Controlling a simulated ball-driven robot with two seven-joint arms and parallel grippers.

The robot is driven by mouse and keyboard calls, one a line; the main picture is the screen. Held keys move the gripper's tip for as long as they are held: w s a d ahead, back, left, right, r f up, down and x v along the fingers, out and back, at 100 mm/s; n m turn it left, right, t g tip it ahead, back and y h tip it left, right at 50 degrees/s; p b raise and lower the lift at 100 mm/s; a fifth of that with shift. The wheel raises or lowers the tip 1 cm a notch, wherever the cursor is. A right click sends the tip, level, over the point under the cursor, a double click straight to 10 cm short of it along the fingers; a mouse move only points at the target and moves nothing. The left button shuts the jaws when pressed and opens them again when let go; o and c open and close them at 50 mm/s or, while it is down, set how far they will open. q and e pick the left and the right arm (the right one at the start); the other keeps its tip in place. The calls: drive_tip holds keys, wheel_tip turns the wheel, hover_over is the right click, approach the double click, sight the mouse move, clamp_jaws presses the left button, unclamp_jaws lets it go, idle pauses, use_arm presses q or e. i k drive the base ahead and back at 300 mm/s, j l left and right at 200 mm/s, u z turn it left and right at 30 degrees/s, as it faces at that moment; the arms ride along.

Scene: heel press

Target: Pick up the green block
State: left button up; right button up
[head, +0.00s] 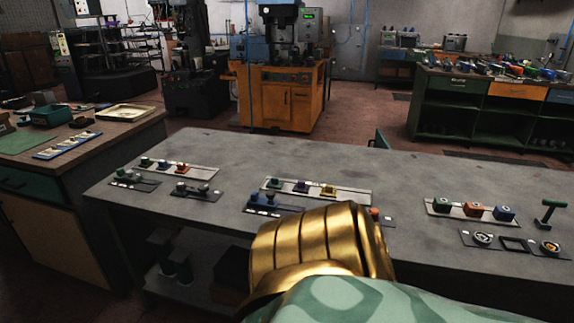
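Several green blocks show on the grey table in the head view. One green block (442,204) sits at the left end of the right tray, beside an orange-red block (473,210) and a blue block (504,213). Another green block (275,183) sits at the left end of the middle tray, beside a dark purple block (302,186) and a yellow block (328,190). A small dark green block (145,162) appears on the left tray, near a red block (183,169). Neither of my grippers shows in this view.
The grey table (400,170) has free room between the middle and right trays. A green T-shaped handle (549,212) stands at the right, behind a plate with round pieces (482,239). A large gold and green part hides the table's front middle. A wooden workbench (120,125) adjoins at left.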

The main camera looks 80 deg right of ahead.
sight(439, 204)
drive_tip(key=z, duration=2.95)
